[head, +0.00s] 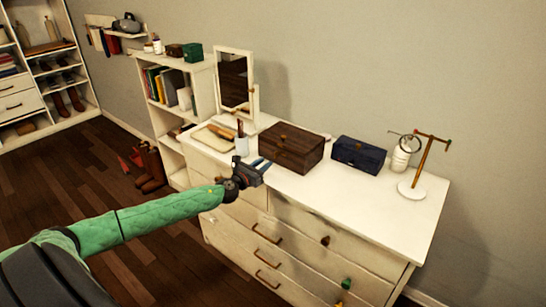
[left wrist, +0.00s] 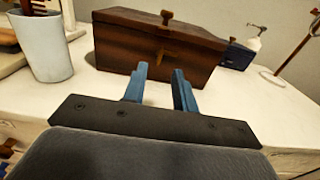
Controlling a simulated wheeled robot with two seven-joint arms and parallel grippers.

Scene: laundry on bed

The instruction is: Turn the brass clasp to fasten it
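A dark brown wooden box (head: 300,147) with a lid stands on the white dresser. In the left wrist view the box (left wrist: 120,42) shows its front, with a small brass clasp (left wrist: 163,56) on it and a brass knob (left wrist: 166,17) on the lid. The clasp is small, and I cannot tell whether it is fastened. My left gripper (head: 262,167) is in front of the box, above the dresser's front edge. In the left wrist view its blue fingers (left wrist: 160,80) are apart with nothing between them, pointing toward the clasp and short of it. My right gripper is not in view.
A dark blue box (head: 360,155) and a stand (head: 418,185) are on the right of the dresser top (head: 345,197). A white cup (head: 241,145), a tray (head: 205,137) and a mirror (head: 236,80) are on the left. The front right of the top is clear.

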